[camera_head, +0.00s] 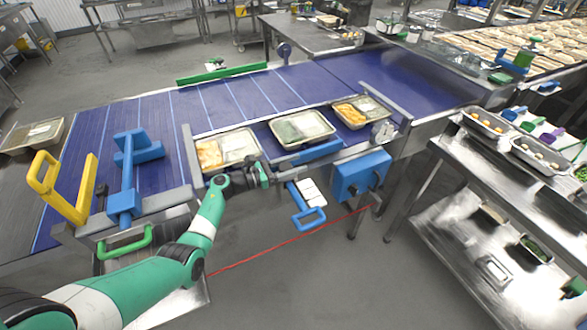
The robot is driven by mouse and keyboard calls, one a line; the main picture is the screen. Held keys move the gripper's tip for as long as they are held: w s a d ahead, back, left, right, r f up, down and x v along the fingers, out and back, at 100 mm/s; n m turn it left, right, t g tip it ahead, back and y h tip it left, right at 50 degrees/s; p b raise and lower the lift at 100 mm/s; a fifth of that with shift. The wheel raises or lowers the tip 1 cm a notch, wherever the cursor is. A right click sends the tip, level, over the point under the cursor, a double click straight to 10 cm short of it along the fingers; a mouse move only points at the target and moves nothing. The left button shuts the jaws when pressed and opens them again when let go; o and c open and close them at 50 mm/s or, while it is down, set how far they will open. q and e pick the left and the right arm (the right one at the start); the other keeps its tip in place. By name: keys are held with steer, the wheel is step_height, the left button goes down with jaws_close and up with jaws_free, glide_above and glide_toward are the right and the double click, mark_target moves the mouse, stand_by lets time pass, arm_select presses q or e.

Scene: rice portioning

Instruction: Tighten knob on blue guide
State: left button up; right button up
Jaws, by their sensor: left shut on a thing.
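A blue guide bar (318,153) runs along the front edge of the purple conveyor, below the middle tray. My left gripper (264,174) is at the conveyor's front edge, just left of this bar. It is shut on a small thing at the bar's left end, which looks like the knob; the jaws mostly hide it. Another blue guide piece (133,165) stands upright on the belt's left part. My right gripper is not in view.
Filled trays (228,149), (303,127), (360,111) sit on the belt near its front edge. A blue box (360,175) and a blue handle (308,218) stick out in front. A yellow handle (62,190) stands at left. A steel shelf (520,165) stands right.

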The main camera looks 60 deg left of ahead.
arm_select(q)
steer(key=shift+f+m+h, duration=0.1)
steer(key=shift+m+h, duration=0.2)
steer(key=shift+h, duration=0.2)
steer(key=shift+d, duration=0.1)
steer(key=o, duration=1.4)
steer(key=shift+c, duration=0.2)
steer(key=shift+r, duration=0.2)
